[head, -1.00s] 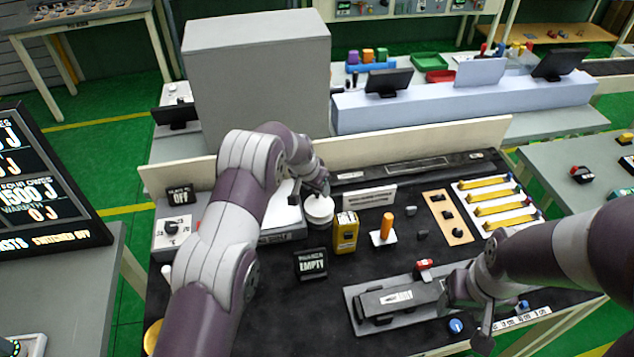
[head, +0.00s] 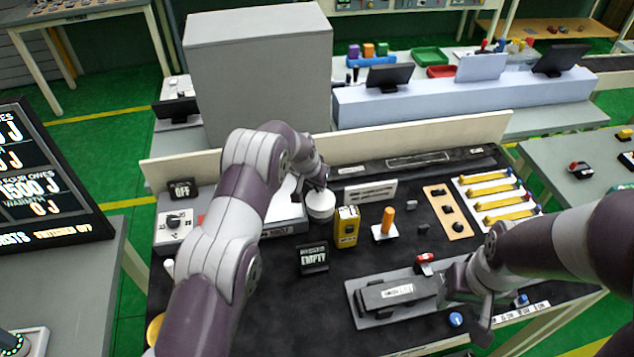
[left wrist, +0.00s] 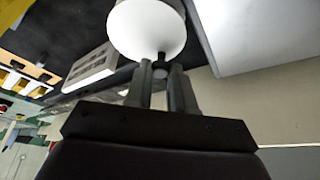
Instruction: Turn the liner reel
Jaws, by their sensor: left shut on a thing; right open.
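The liner reel, a round white drum (head: 320,206), stands on the black bench mat beside a pale box-shaped unit (head: 284,212). In the left wrist view the reel (left wrist: 148,28) is large, with a small dark knob (left wrist: 160,57) at its edge. My left gripper (left wrist: 161,68) is shut on that knob. In the head view my left gripper (head: 316,186) is at the reel's top, and its fingers are mostly hidden. My right gripper (head: 452,285) is open at the right end of a dark block (head: 398,292) on a grey plate (head: 362,318); its fingertips are hard to make out.
A yellow box (head: 347,228), an orange peg (head: 387,220) on a white base and a black EMPTY sign (head: 313,258) stand right of and in front of the reel. Yellow bars (head: 502,206) lie on a white board at the right.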

